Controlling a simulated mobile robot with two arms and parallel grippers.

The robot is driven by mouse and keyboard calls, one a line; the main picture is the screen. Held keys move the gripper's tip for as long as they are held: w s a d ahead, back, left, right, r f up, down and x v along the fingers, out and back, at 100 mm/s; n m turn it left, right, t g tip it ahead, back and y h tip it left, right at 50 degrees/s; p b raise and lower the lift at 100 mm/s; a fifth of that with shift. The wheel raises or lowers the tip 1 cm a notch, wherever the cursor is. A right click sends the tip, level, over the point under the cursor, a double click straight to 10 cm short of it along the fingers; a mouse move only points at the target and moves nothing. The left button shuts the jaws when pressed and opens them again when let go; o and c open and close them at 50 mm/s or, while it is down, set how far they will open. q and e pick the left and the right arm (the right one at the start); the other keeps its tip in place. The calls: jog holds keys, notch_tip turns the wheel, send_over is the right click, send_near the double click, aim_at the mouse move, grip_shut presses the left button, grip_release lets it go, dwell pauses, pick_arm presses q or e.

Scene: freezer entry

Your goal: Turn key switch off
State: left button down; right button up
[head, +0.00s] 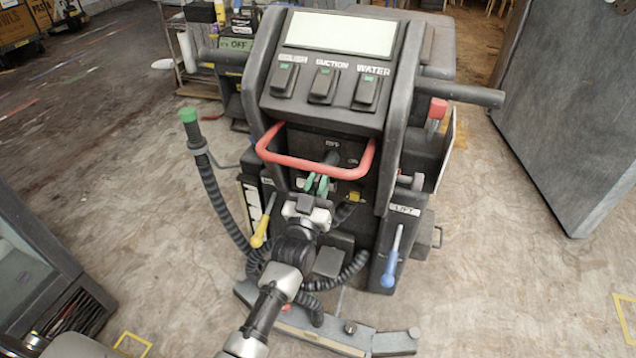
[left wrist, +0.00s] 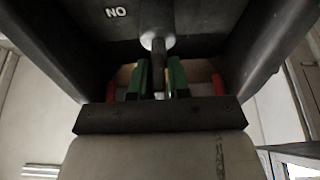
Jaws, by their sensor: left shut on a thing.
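The key switch (head: 332,157) is a small dark key on the black front panel of a floor-cleaning machine, below a label that seems to read OFF. In the left wrist view, the key's dark stem (left wrist: 158,58) comes out of a round silver collar and lies between green fingertips. My left gripper (head: 317,184) reaches up to the panel from below and is shut on the key. Its green fingers (left wrist: 161,80) also show in the left wrist view. The key's exact angle is partly hidden by the fingers. My right gripper is in no view.
A red bar handle (head: 318,170) curves out in front of the panel, close around my left gripper. A yellow lever (head: 263,228), a blue lever (head: 392,262) and a green-topped hose wand (head: 205,170) flank the machine. A grey door (head: 575,110) stands at right.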

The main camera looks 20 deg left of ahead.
pick_arm(q)
jog(key=shift+f, duration=0.1)
jog(key=c, duration=1.2)
grip_release()
jog(key=v, duration=1)
jog(key=shift+s, duration=0.35)
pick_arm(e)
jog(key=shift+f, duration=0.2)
pick_arm(q)
jog(key=shift+f, duration=0.1)
